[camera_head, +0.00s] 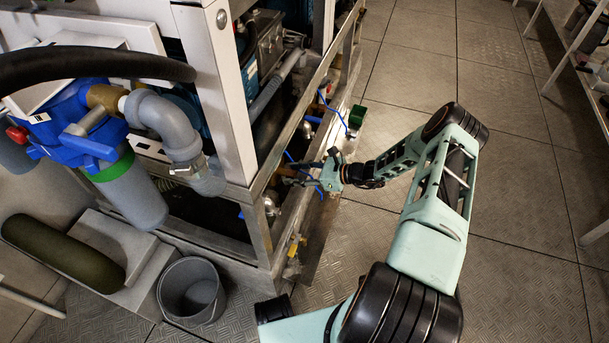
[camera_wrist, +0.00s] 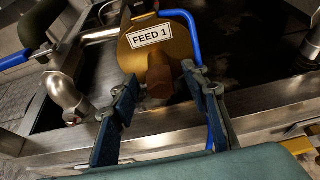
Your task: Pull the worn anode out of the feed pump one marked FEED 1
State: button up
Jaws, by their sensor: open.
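The feed pump (camera_wrist: 172,62) is a rounded brass body with a white label reading FEED 1 (camera_wrist: 149,36) in the wrist view. A brown hexagonal plug-like part (camera_wrist: 160,82), which may be the anode's head, sticks out of its front below the label. My gripper (camera_wrist: 162,92) is open, its two blue-padded fingers to the left and right of this part. I cannot tell whether either finger touches it. In the head view my gripper (camera_head: 308,172) reaches into the lower right side of the metal frame, where the pump is hard to make out.
A blue-handled bar (camera_wrist: 192,40) stands close to the right finger. A metal elbow pipe (camera_wrist: 66,94) is at the left. The steel frame rail (camera_wrist: 60,145) crosses below.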

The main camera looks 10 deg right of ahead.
jog(key=shift+w+a+f, duration=0.1)
jog(key=shift+w+a, duration=0.05)
jog(key=shift+a, duration=0.05)
grip_shut()
jog(key=c, duration=0.8)
grip_release()
grip_shut()
jog(key=shift+s+d, duration=0.55)
jog(key=shift+d, duration=0.25)
jog(key=shift+s+d, duration=0.5)
jog(key=shift+d, duration=0.3)
jog(key=shift+s+d, duration=0.55)
jog(key=shift+d, duration=0.25)
